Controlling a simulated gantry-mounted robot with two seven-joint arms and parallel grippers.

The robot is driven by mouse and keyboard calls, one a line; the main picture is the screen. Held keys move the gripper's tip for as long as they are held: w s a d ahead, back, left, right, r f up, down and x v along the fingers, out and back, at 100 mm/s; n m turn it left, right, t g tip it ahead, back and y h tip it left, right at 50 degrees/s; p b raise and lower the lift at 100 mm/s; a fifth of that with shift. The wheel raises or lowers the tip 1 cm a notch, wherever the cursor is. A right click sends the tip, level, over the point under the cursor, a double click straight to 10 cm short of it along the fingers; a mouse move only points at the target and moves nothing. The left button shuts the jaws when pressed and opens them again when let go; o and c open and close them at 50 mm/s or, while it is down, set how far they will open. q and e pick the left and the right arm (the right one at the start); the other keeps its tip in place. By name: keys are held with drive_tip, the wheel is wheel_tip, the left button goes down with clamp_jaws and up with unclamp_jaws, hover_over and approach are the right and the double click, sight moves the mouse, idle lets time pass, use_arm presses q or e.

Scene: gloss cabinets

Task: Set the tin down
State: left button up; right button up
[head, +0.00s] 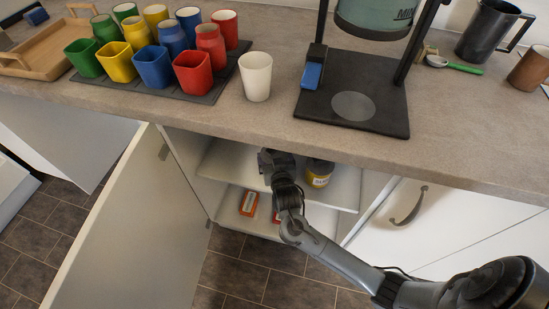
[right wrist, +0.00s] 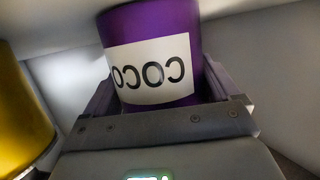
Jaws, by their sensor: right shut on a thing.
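My right gripper (head: 274,160) reaches into the open cabinet under the counter, at the upper shelf (head: 345,188). In the right wrist view it is shut on a purple tin (right wrist: 190,28) with a white label whose letters read like COCO, upside down in this view. The fingers (right wrist: 155,85) lie on either side of the tin. In the head view the tin is hidden by the gripper and counter edge. I cannot tell whether its base touches the shelf. A yellow tin (head: 318,177) with a dark lid stands right of the gripper; its yellow side (right wrist: 20,110) also shows in the right wrist view.
The open cabinet door (head: 125,235) stands at the left. Orange-red boxes (head: 249,203) lie on the lower shelf. The counter (head: 225,118) overhangs the opening and carries several coloured cups, a white cup (head: 256,78) and a machine with a black base (head: 390,118).

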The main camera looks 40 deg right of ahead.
drive_tip(key=shift+r, duration=0.1)
drive_tip(key=o, duration=0.9)
drive_tip(key=shift+f, duration=0.2)
drive_tip(key=shift+o, duration=0.2)
